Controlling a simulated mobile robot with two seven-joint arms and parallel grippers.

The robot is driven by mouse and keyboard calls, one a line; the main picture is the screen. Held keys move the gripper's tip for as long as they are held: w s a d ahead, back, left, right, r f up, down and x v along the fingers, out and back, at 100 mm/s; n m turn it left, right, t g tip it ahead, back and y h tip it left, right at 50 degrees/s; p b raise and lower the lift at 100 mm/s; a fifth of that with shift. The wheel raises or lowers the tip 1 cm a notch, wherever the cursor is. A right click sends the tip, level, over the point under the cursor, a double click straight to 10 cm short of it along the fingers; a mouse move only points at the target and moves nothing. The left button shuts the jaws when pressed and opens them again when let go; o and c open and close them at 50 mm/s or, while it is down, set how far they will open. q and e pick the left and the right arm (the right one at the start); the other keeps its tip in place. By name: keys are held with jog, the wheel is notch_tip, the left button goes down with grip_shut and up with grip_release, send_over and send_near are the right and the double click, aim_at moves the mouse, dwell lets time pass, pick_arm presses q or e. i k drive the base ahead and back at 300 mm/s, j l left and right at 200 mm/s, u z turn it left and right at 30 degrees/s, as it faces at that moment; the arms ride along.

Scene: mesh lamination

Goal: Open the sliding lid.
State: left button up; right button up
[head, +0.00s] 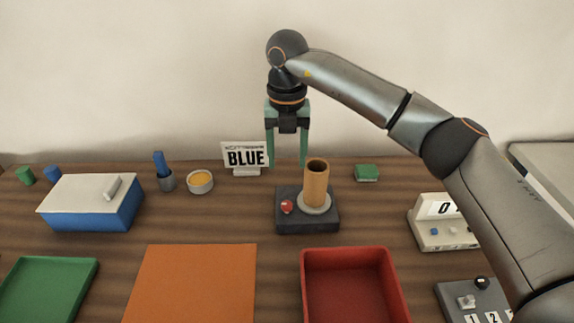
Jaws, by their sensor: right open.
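A blue box with a white sliding lid (75,194) stands at the left of the table. The lid lies over the box's top, and a light grey handle (113,187) stands up near its right end. The blue body (95,219) shows below the lid. My right gripper (287,163) is open and empty, pointing down above the back middle of the table, well to the right of the box. It hangs just behind a wooden cylinder. My left gripper is not in view.
A dark device (290,223) with a red button carries the wooden cylinder (316,182). An orange mat (192,283), green tray (48,290) and red tray (352,257) lie in front.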

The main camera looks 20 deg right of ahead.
aim_at(91, 193)
jog(key=k+j, duration=0.2)
jog(key=k, duration=0.3)
jog(key=k+j, duration=0.25)
jog(key=k, duration=0.2)
